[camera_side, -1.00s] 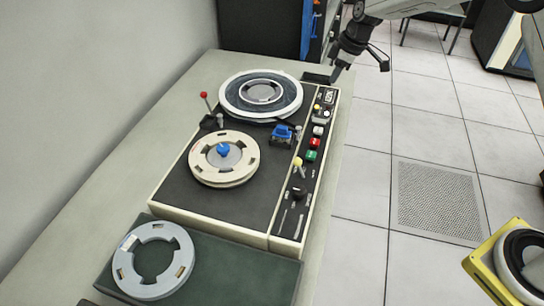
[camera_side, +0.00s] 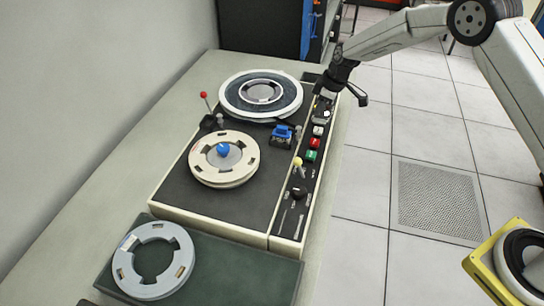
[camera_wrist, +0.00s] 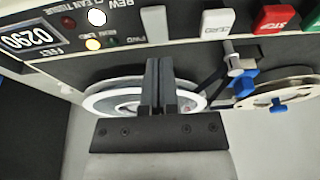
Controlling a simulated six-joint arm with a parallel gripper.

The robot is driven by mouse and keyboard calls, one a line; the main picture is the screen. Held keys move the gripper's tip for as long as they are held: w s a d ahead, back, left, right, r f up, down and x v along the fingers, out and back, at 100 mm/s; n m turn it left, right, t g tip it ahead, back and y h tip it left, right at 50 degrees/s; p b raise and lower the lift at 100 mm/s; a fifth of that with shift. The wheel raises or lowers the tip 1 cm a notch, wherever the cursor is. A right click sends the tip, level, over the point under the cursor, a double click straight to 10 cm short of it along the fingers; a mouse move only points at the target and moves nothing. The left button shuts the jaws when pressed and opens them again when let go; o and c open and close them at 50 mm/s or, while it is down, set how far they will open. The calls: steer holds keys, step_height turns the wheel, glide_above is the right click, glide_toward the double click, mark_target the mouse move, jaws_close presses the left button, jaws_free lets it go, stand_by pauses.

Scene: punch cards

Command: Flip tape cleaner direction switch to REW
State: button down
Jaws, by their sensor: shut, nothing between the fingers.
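The tape cleaner (camera_side: 235,205) is a dark deck with a cream rim and a control strip along its right side. In the wrist view, a light grey paddle (camera_wrist: 153,24) stands on the strip near the upside-down REW and FWD labels; it looks like the direction switch. I cannot tell which way it is set. My gripper (camera_side: 325,95) is over the far end of the strip in the side view and hides the controls there. In the wrist view its dark fingers (camera_wrist: 159,70) are shut and empty, just below the paddle; contact is not clear.
Close by are a counter (camera_wrist: 30,38), a lit yellow lamp (camera_wrist: 92,44), a white ZERO button (camera_wrist: 216,22) and a red STOP button (camera_wrist: 274,18). The deck carries a far reel (camera_side: 260,93), a cream reel (camera_side: 225,178) and a red-tipped lever (camera_side: 204,97).

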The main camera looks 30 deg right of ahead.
mark_target(320, 121)
steer(key=shift+f, duration=1.2)
steer(key=shift+w+f, duration=0.1)
steer(key=shift+f, duration=0.15)
steer(key=shift+s+d, duration=0.1)
steer(key=shift+s, duration=0.1)
steer(key=shift+s+d, duration=0.4)
steer(key=shift+r, duration=0.25)
steer(key=shift+v, duration=0.9)
steer(key=s+d+v, duration=0.1)
steer(key=v, duration=1)
steer(key=shift+s+d, duration=0.2)
